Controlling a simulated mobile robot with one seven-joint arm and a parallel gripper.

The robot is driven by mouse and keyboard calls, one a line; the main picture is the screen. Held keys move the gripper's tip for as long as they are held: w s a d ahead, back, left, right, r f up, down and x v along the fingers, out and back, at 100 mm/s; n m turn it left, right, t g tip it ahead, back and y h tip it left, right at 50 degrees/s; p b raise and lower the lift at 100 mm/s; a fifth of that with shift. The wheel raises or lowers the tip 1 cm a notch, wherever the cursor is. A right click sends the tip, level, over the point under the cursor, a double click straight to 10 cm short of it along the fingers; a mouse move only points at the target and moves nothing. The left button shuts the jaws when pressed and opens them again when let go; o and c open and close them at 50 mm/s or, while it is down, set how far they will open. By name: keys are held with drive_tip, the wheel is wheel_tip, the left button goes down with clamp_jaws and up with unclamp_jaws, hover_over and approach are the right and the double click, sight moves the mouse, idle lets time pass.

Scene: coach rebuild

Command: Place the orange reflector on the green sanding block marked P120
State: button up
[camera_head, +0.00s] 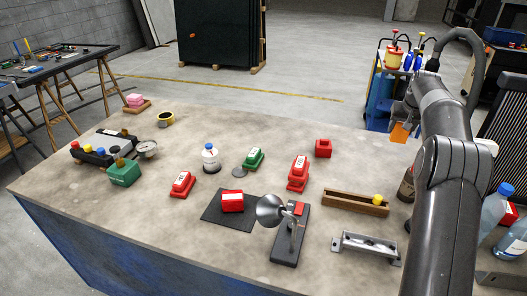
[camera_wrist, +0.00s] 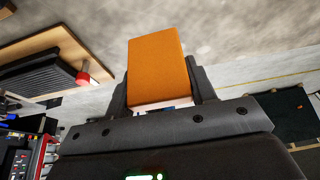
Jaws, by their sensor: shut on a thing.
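The orange reflector (camera_head: 399,132) is an orange block held in my gripper (camera_head: 402,116). In the wrist view the reflector (camera_wrist: 156,66) sticks out between the two dark fingers of my gripper (camera_wrist: 160,92), which is shut on it. The gripper is raised over the right back of the workbench. A green sanding block (camera_head: 254,158) with a white label lies on the bench to the left of the gripper, apart from it; its marking is too small to read. Another green block-like thing (camera_head: 124,174) stands at the left.
Red labelled blocks (camera_head: 182,185) stand around, one pair stacked (camera_head: 298,175). A white bottle (camera_head: 210,157) and grey disc (camera_head: 239,171) are left of the green block. A lamp-like stand (camera_head: 287,247), wooden tray (camera_head: 355,204) and metal bracket (camera_head: 366,247) fill the front right.

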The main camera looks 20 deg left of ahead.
drive_tip(key=s+a+r+n+y, duration=0.1)
drive_tip(key=s+a+n, duration=0.1)
drive_tip(key=a, duration=0.8)
drive_tip(key=s+a+r+n+y, duration=0.1)
drive_tip(key=s+a+r+n, duration=0.15)
drive_tip(key=a, duration=0.65)
drive_tip(key=n+g+y, duration=0.1)
drive_tip(key=n, duration=0.3)
hover_over(250, 156)
wheel_tip(250, 156, down, 6)
drive_tip(key=shift+r, duration=0.25)
drive_tip(key=shift+f, duration=1.95)
drive_tip(key=shift+f, duration=0.15)
drive_tip(key=o, duration=1)
drive_tip(key=shift+c, duration=0.2)
drive_tip(key=v, duration=1.2)
